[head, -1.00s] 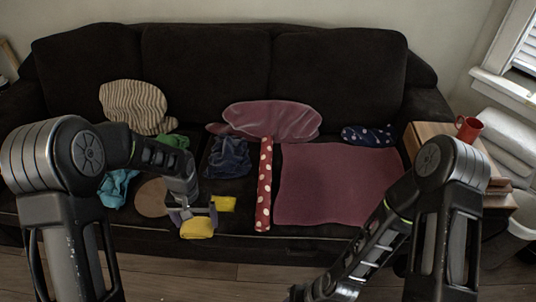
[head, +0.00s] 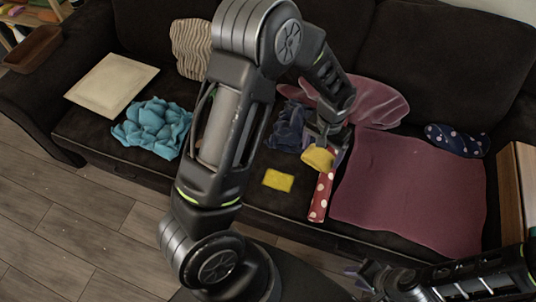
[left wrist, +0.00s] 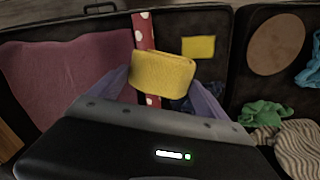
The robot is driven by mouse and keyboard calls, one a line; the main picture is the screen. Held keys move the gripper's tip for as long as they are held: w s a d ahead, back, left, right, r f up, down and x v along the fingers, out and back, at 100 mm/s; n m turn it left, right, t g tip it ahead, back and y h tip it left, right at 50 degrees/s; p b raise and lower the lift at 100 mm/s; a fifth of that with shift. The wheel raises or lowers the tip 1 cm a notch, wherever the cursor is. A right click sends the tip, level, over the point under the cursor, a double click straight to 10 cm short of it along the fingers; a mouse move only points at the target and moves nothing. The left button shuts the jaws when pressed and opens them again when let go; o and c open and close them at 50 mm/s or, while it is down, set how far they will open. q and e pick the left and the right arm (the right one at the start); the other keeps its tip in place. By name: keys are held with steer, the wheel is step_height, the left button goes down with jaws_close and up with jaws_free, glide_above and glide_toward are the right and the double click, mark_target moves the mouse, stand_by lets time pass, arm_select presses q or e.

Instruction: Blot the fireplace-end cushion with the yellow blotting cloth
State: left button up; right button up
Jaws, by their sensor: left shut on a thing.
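My left gripper (head: 325,140) is shut on a folded yellow cloth (head: 318,159), held above the sofa beside a red polka-dot strip (head: 321,196). In the left wrist view the same cloth (left wrist: 163,72) sits between the fingers. A second, flat yellow piece (head: 278,180) lies on the dark sofa seat; it also shows in the left wrist view (left wrist: 198,46). The sofa cushions are dark; no fireplace is in view, so I cannot tell which cushion is at its end. My right gripper (head: 362,277) is low at the front, its jaws unclear.
A maroon cloth (head: 410,195) covers the right seat. A teal cloth (head: 153,127), a cream square (head: 112,84) and a striped cushion (head: 191,48) are on the left. A blue dotted cushion (head: 457,140) lies at the right. Wooden floor (head: 75,235) is clear in front.

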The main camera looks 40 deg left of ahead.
arm_select(q)
steer(key=s+a+f+n+b, duration=0.2)
steer(key=a+f+n+b, duration=0.4)
steer(key=a+f+b, duration=0.1)
steer(key=s+a+f+n+b, duration=0.2)
steer(key=a+f+n+b, duration=0.3)
steer(key=a, duration=0.5)
step_height(320, 180, down, 3)
steer(key=shift+s+a+r+n+b, duration=0.15)
steer(key=shift+s+a+n+b, duration=0.2)
steer(key=shift+b, duration=0.6)
steer(key=shift+w+d, duration=0.1)
